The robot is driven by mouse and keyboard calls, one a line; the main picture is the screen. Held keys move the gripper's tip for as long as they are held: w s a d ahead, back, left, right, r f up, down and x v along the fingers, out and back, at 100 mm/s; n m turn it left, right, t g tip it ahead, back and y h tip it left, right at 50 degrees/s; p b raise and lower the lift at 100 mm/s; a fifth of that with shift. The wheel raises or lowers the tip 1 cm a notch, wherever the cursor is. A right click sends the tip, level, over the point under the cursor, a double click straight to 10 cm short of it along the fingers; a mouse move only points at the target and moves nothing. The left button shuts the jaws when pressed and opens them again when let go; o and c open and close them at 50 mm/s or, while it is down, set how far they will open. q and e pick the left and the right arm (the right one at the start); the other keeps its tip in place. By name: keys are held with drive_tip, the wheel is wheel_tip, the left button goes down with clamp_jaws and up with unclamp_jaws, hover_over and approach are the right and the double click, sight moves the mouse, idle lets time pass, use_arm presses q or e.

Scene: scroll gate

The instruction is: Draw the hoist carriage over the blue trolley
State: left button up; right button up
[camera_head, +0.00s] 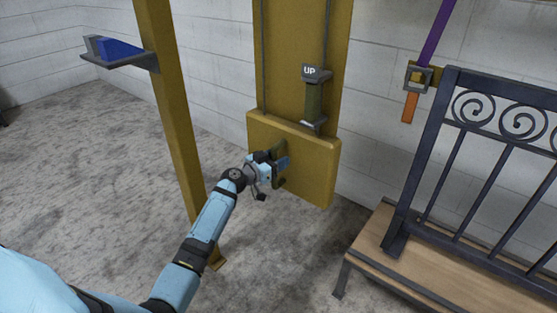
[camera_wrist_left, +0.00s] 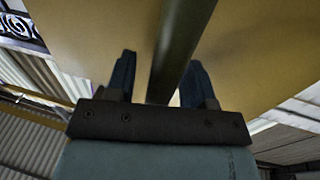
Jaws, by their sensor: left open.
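A yellow block (camera_head: 312,165) with a dark green upright handle (camera_head: 278,182) sits low on a wide yellow column (camera_head: 290,50); it may be the hoist carriage, but I cannot be sure. My left gripper (camera_head: 278,163) is at this handle. In the left wrist view the open fingers (camera_wrist_left: 160,78) stand on either side of the dark handle bar (camera_wrist_left: 182,35), with the yellow face behind; I cannot tell whether they touch it. No clear blue trolley shows; a small blue wedge-shaped thing (camera_head: 120,49) sits on a grey bracket. My right gripper is out of view.
A purple strap (camera_head: 437,30) hangs behind.

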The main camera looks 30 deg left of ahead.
use_arm(q)
drive_tip(key=shift+w+d, duration=0.1)
drive_tip(key=shift+w, duration=0.1)
clamp_jaws()
